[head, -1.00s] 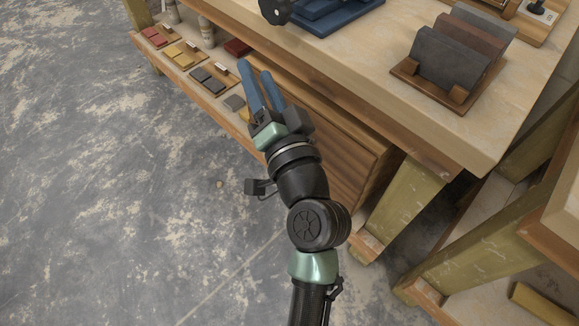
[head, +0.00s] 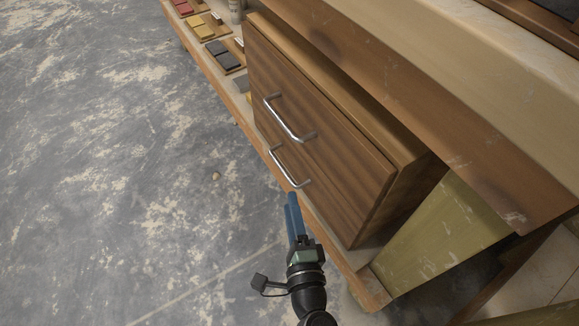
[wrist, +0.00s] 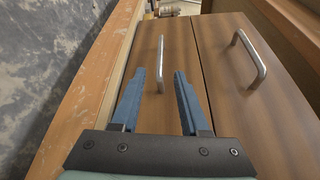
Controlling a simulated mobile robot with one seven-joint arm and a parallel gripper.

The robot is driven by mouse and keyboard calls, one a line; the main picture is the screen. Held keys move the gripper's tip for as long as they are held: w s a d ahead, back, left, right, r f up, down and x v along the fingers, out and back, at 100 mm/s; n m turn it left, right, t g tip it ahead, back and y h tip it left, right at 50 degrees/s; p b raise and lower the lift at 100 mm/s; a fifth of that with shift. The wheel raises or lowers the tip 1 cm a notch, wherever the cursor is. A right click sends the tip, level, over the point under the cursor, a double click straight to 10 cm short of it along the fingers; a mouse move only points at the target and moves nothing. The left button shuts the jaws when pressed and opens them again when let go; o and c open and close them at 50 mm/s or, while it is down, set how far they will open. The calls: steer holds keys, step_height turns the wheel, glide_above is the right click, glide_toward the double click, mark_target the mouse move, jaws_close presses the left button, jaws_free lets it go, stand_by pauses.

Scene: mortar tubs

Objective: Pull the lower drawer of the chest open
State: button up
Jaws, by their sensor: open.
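The wooden chest (head: 385,148) stands on the shelf under the workbench, with two drawers, each with a silver bar handle. The lower drawer's handle (head: 288,168) is just beyond my gripper (head: 291,196) in the head view. The upper drawer's handle (head: 287,120) is above it. Both drawers look shut. In the wrist view my gripper (wrist: 158,75) has its two blue fingers apart and nothing between them. There the lower handle (wrist: 160,62) lies ahead, in line with the gap, and the upper handle (wrist: 250,60) is to the right. I cannot tell any contact.
The shelf edge (head: 223,88) runs along the chest's bottom, close to my gripper. Sample tiles (head: 222,57) lie on the shelf beyond the chest. The bench top (head: 430,50) overhangs the chest, and a bench leg (head: 430,232) stands at right. The floor (head: 110,170) at left is open.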

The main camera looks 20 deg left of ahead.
mark_target(283, 168)
steer(key=b+x, duration=0.2)
steer(key=x, duration=0.8)
steer(key=shift+w+a, duration=0.3)
steer(key=shift+c, duration=0.3)
jaws_close()
stand_by(0.7)
